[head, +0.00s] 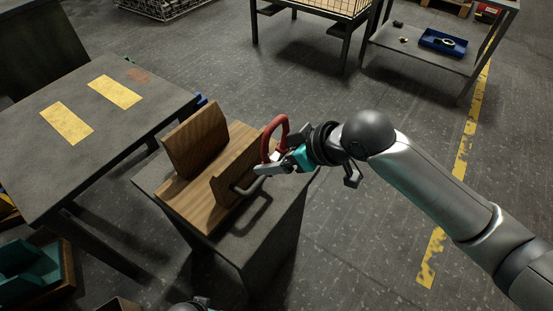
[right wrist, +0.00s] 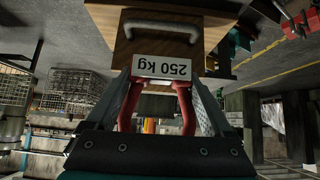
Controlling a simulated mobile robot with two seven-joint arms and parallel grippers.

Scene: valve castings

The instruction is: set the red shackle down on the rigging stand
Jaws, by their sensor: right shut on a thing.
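The red shackle (head: 272,140) is in my right gripper (head: 273,166), whose fingers are shut on it. In the head view its bow points up, at the right end of the wooden rigging stand (head: 187,198). In the right wrist view the red shackle (right wrist: 186,110) lies between the two fingers (right wrist: 160,95), behind a white "250 kg" label (right wrist: 165,67). I cannot tell whether it touches the stand. The stand has two upright wooden boards and a grey metal bow at its front. A small dark and teal piece at the head view's bottom edge may belong to my left gripper; its fingers are hidden.
The stand sits on a dark pedestal (head: 262,240). A grey table (head: 85,125) with yellow patches stands to the left. A shelf with a blue tray (head: 443,42) is at the back right. The floor between is clear.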

